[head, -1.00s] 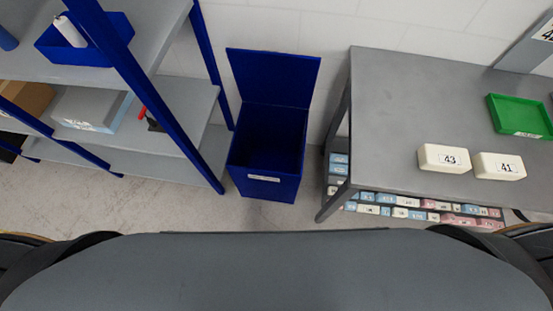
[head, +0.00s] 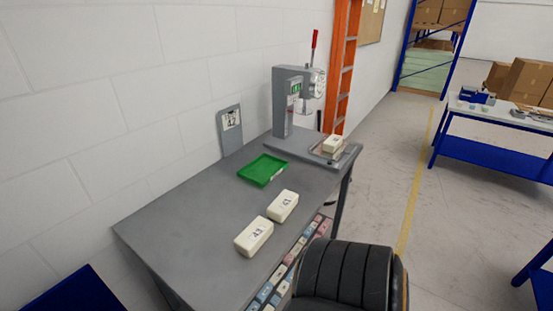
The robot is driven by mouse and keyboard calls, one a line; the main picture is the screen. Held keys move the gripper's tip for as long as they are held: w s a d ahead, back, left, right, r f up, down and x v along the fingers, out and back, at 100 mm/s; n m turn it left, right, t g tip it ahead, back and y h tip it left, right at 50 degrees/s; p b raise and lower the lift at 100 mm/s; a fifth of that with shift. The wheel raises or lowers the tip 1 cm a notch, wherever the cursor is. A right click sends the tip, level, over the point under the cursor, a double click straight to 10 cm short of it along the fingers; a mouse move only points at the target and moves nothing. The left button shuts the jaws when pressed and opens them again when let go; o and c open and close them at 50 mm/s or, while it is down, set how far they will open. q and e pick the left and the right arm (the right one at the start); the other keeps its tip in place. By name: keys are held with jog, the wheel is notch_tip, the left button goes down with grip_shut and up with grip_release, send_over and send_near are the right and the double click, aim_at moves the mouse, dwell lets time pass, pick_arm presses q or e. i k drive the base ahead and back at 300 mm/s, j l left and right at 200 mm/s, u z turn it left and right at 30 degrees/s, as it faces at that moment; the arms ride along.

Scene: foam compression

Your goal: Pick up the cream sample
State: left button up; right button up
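A cream sample marked 43 (head: 254,237) lies on the grey table (head: 190,215) near its front edge. A second cream block, which seems to read 41 (head: 283,206), lies just beyond it, slightly apart. A third cream block (head: 333,144) rests on the base of the grey press (head: 290,105) at the far end; its number is too small to read. A grey stand (head: 230,130) with a label that seems to read 42 is at the wall side. Neither of my grippers is in view.
A green tray (head: 262,170) sits on the table between the blocks and the press. Several coloured blocks (head: 290,270) are on a shelf below the table's front edge. An orange ladder (head: 342,65) stands behind the press. Open floor (head: 390,190) lies to the right.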

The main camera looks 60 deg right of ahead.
aim_at(332, 143)
jog(key=z, duration=2.6)
jog(key=l+u, duration=0.25)
jog(key=l, duration=0.45)
jog(key=l+u, duration=0.3)
jog(key=l, duration=0.4)
jog(key=l+u, duration=0.25)
jog(key=l, duration=0.45)
jog(key=i+l+u, duration=0.1)
jog(key=i+u, duration=0.25)
jog(key=i+l+u, duration=0.15)
jog(key=u, duration=0.2)
jog(key=i+l+u, duration=0.25)
jog(key=u, duration=0.15)
